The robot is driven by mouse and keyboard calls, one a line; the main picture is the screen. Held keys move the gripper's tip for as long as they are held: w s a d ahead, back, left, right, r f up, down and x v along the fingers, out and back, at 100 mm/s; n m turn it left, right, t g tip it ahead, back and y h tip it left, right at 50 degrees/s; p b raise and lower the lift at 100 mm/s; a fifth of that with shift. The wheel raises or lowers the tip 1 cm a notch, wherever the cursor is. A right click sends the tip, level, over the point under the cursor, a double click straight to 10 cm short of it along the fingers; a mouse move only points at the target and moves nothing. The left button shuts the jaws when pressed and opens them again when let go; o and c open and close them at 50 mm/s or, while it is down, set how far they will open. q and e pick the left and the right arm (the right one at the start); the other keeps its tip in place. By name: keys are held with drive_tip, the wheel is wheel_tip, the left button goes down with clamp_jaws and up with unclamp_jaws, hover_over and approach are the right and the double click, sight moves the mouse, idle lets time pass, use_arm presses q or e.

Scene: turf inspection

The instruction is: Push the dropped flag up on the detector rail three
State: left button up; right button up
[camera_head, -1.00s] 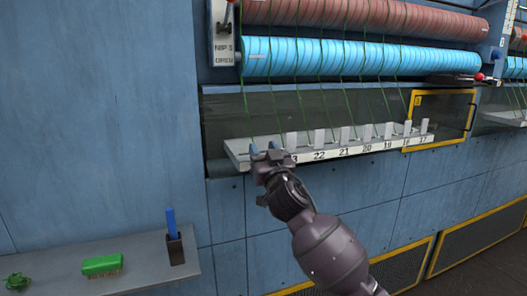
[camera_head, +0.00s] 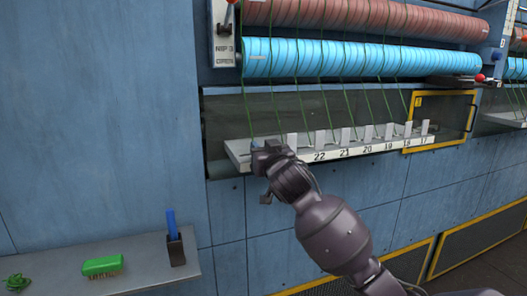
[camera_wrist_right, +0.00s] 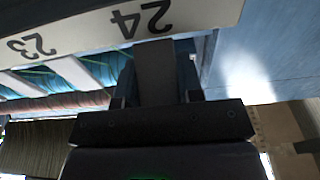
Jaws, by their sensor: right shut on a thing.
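The detector rail (camera_head: 380,146) is a pale numbered ledge below the blue roller, with green yarns running down to it. Several white flags, such as one (camera_head: 345,135), stand upright along it. My right gripper (camera_head: 262,152) is at the rail's left end, covering the front there. In the right wrist view the blue-sided fingers (camera_wrist_right: 157,78) are shut on a dark grey flat piece (camera_wrist_right: 155,70) beside the label 24 (camera_wrist_right: 142,18); it seems to be the dropped flag, in shadow. In the head view the gripper hides this piece. My left gripper is not in view.
A grey shelf (camera_head: 140,277) at lower left holds a green brush (camera_head: 102,266), a blue-handled tool in a holder (camera_head: 173,240) and a green tangle (camera_head: 17,282). A yellow-framed window (camera_head: 440,120) is at right. The blue wall panel at left is clear.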

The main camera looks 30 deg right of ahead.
drive_tip(key=g, duration=0.1)
drive_tip(key=w+g, duration=0.1)
drive_tip(key=g, duration=0.1)
drive_tip(key=g+y, duration=0.1)
drive_tip(key=g, duration=0.1)
drive_tip(key=shift+w+d+r, duration=0.15)
drive_tip(key=shift+w+r, duration=0.15)
drive_tip(key=g, duration=0.2)
drive_tip(key=shift+w+d+g+y, duration=0.1)
drive_tip(key=shift+w+g+y, duration=0.2)
drive_tip(key=shift+w+y, duration=0.1)
drive_tip(key=shift+w+d+f+g+y, duration=0.1)
drive_tip(key=shift+w+f+g+y, duration=0.1)
drive_tip(key=shift+g, duration=0.55)
drive_tip(key=shift+w+d+f+g+y, duration=0.1)
drive_tip(key=shift+w+g, duration=0.05)
drive_tip(key=shift+g, duration=0.6)
drive_tip(key=o, duration=0.9)
drive_tip(key=shift+w, duration=0.1)
drive_tip(key=shift+o, duration=0.2)
